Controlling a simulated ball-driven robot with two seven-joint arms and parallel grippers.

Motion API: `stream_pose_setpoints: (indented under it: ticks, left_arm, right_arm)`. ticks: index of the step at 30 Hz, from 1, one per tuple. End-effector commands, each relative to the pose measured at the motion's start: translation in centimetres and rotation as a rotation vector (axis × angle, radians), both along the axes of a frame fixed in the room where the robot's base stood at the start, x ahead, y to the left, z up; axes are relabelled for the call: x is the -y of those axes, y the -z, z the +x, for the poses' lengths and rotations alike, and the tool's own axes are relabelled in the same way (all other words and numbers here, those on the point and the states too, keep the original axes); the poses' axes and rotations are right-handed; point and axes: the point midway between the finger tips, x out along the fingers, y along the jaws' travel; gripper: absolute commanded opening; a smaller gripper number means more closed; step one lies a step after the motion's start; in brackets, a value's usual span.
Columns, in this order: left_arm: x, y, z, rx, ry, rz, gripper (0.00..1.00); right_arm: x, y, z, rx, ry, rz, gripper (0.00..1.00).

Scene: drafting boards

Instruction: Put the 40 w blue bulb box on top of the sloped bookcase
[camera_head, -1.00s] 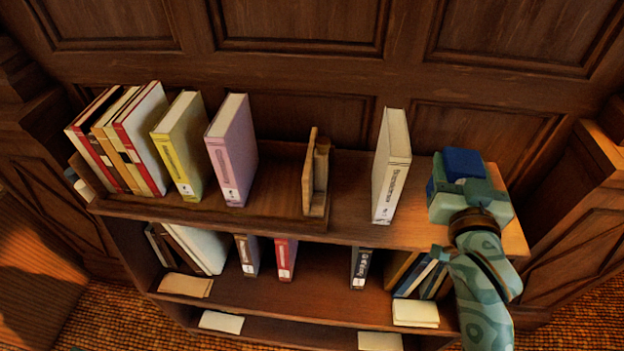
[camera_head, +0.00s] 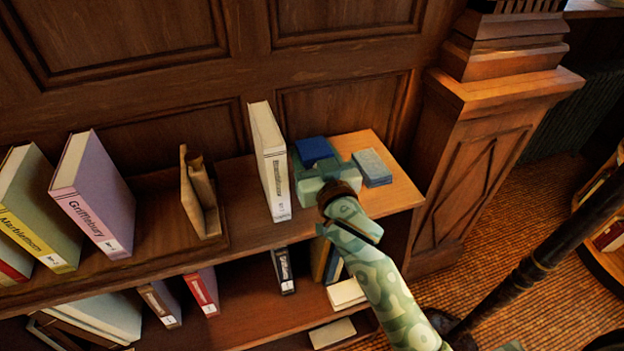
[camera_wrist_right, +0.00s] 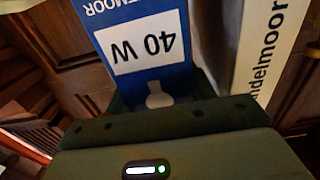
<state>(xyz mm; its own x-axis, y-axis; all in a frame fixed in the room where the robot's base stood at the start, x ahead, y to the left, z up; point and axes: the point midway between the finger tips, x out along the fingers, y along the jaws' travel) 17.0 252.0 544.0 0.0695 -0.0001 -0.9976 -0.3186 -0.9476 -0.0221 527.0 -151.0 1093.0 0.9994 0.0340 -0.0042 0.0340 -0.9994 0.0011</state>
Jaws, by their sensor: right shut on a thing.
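The 40 W blue bulb box (camera_head: 315,150) is in my right gripper (camera_head: 322,178), at the right part of the bookcase top. In the right wrist view the box (camera_wrist_right: 140,45) shows its white "40 W" label upside down, and the jaws (camera_wrist_right: 165,105) are shut on its lower part. The bookcase (camera_head: 400,190) has a wooden top with bare wood at its right end. I cannot tell whether the box touches the top. My left gripper is not in view.
A tall white book (camera_head: 270,165) stands close on the left of my right gripper. A small flat light-blue block (camera_head: 372,167) lies close on its right. A wooden bookend (camera_head: 200,195) and several upright books stand farther left. A wood-panelled wall (camera_head: 120,60) is behind.

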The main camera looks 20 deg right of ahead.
Motion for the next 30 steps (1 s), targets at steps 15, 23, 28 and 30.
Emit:
stream_pose_setpoints:
  ticks: [15, 23, 28, 30]
  left_arm:
    - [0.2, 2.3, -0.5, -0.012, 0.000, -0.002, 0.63]
    - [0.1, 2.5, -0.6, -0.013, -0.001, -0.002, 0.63]
    - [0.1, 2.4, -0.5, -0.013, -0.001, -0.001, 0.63]
    - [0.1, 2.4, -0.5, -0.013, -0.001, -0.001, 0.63]
  right_arm:
    - [0.0, 5.3, 0.0, 0.002, 0.000, 0.001, 0.32]
    - [0.0, 5.6, 0.0, 0.001, 0.001, 0.001, 0.57]
    - [0.0, 5.5, 0.0, 0.001, 0.000, 0.000, 0.76]
    - [0.0, 5.5, 0.0, 0.001, 0.000, 0.000, 0.76]
